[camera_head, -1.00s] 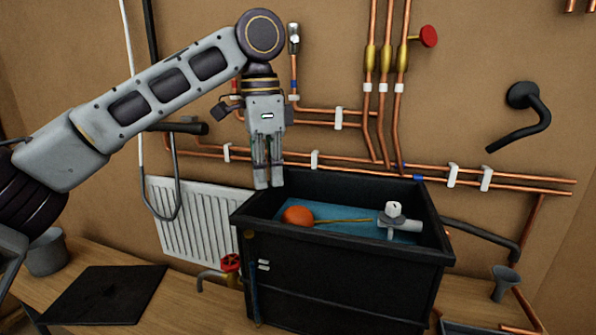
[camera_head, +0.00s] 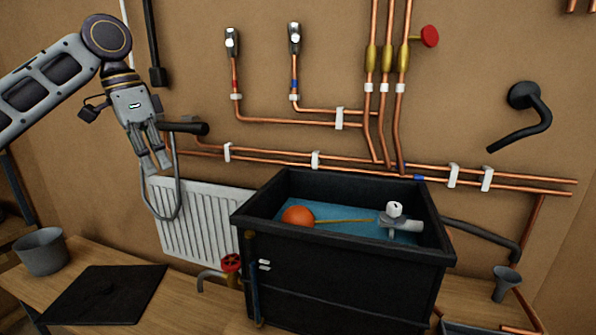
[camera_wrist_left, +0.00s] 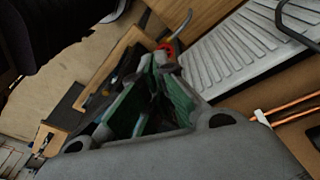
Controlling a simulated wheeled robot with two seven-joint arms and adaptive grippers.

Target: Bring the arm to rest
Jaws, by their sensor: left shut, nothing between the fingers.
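My left gripper (camera_head: 156,164) hangs in the upper left of the head view, fingers pointing down. It is shut and empty, in front of the wall and just above the left part of the white radiator (camera_head: 205,222). It is well to the left of the black tank (camera_head: 345,275) and apart from it. In the left wrist view the fingers (camera_wrist_left: 150,100) fill the middle, and the radiator (camera_wrist_left: 235,50) shows at the upper right. My right gripper is not in view.
The tank holds water, an orange float ball (camera_head: 298,215) and a white valve (camera_head: 393,212). Copper pipes (camera_head: 380,170) run along the wall. A dark mat (camera_head: 105,295) and a grey pot (camera_head: 42,252) sit on the wooden bench. A red-handled valve (camera_head: 231,263) stands beside the tank.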

